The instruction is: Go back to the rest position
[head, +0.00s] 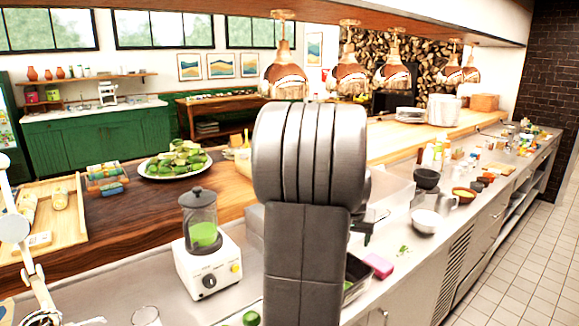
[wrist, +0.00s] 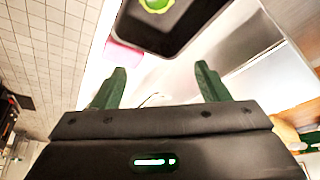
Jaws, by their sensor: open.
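My gripper (wrist: 161,70) shows in the wrist view with its two green fingers spread wide apart. Nothing is held between them. Beyond the fingertips is a dark pan (wrist: 205,28) with a round green thing (wrist: 158,4) in it, and a pink block (wrist: 122,54) lies beside the pan. In the head view my raised arm fills the middle of the picture and hides most of the gripper and part of the counter behind it.
A blender (head: 203,235) with green liquid stands left of my arm. A pink block (head: 378,265), white bowl (head: 425,221) and dark bowls stand to the right. Copper lamps (head: 287,75) hang above the wooden pass, which holds a plate of green food (head: 175,160). Tiled floor is clear at right.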

